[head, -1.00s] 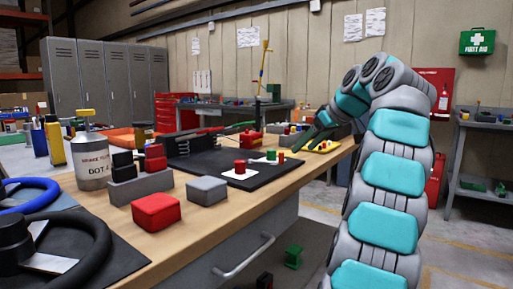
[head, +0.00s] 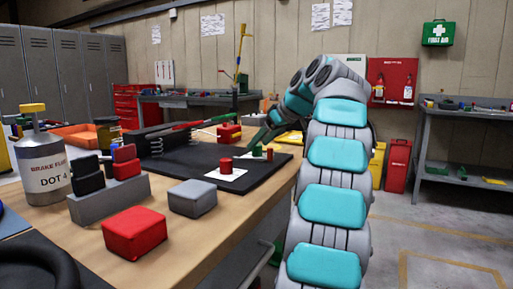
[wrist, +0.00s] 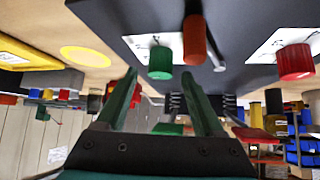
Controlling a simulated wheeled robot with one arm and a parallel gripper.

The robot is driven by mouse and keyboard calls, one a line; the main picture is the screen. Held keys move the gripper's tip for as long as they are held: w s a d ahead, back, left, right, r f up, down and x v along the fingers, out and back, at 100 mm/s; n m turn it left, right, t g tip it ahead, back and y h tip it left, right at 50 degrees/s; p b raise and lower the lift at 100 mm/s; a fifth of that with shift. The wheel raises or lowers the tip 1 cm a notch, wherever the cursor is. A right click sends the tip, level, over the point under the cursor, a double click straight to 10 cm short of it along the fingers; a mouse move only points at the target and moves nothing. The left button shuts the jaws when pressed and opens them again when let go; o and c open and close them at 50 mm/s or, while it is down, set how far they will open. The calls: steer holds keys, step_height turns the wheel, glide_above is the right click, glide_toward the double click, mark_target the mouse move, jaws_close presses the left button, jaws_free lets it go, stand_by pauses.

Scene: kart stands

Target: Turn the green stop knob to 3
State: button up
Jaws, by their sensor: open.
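The green knob (head: 257,151) stands on a white plate on the black board (head: 205,155). In the wrist view the green knob (wrist: 160,62) shows just beyond and between my fingertips, on its white plate (wrist: 140,46). My gripper (wrist: 160,76) is open, its two dark green fingers apart with nothing held between them. In the head view my gripper (head: 268,132) is beside the green knob, partly hidden by my arm. I cannot read the plate's marks.
A red knob (head: 225,166) stands on a neighbouring plate. An orange-brown post (wrist: 194,40) rises close to the green knob. Grey (head: 192,197) and red (head: 134,232) blocks and a brake fluid can (head: 43,165) stand on the bench's near part.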

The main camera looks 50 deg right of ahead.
steer(key=shift+x, duration=1.4)
jaws_close()
